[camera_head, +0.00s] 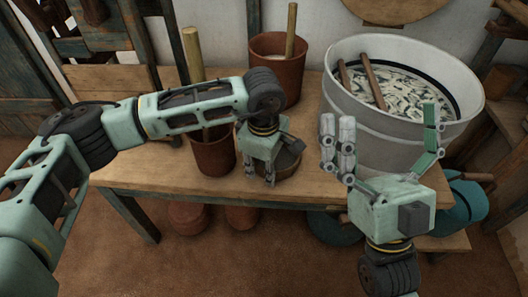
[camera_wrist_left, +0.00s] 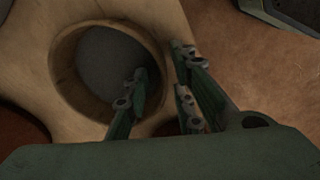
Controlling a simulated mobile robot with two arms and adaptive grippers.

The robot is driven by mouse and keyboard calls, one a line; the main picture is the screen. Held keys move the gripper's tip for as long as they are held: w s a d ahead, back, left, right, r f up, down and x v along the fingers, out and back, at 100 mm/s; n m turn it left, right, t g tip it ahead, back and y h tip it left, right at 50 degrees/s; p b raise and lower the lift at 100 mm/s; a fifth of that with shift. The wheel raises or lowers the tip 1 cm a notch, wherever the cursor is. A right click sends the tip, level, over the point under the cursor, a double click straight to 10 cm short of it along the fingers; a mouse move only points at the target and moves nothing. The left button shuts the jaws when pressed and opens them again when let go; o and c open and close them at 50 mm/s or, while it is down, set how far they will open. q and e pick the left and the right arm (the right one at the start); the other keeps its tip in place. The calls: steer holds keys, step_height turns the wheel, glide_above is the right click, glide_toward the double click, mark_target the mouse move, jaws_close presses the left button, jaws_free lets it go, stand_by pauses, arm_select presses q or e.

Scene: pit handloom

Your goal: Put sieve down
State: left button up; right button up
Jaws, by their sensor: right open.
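The sieve (camera_head: 287,163) is a small round, dark-looking vessel near the front edge of the wooden table, partly hidden by my left gripper (camera_head: 261,180). In the left wrist view, the sieve (camera_wrist_left: 67,62) shows a wooden ring around a grey inside. There, the fingers of my left gripper (camera_wrist_left: 160,92) straddle the near part of its rim, one inside the ring and the others outside. Whether they press on the rim cannot be told. My right gripper (camera_head: 386,125) is open and empty, fingers up, in front of the large white tub.
The table (camera_head: 150,170) holds a brown pot with a stick (camera_head: 213,152), a second brown pot (camera_head: 276,72) with a pale filling, and the large white tub (camera_head: 390,135) of pale pieces. Teal vessels (camera_head: 460,205) stand at the lower right. Bare tabletop lies at the left.

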arm_select(q)
step_height(320, 180, up, 6)
steer(key=shift+s+r+p, duration=0.1)
steer(key=shift+s+p, duration=0.05)
steer(key=shift+p, duration=0.75)
steer(key=shift+s+r+p, duration=0.2)
steer(key=shift+r+p, duration=0.55)
steer(key=shift+r, duration=2.2)
arm_select(e)
steer(key=w+f+g+h, duration=0.1)
steer(key=w+f+g, duration=0.2)
steer(key=f, duration=0.4)
steer(key=w+f+g+h, duration=0.2)
steer(key=w+f+g, duration=0.2)
steer(key=f+g, duration=0.1)
steer(key=shift+w+f+g, duration=0.25)
steer(key=shift+f+g, duration=0.15)
steer(key=shift+f, duration=0.5)
steer(key=shift+a, duration=0.1)
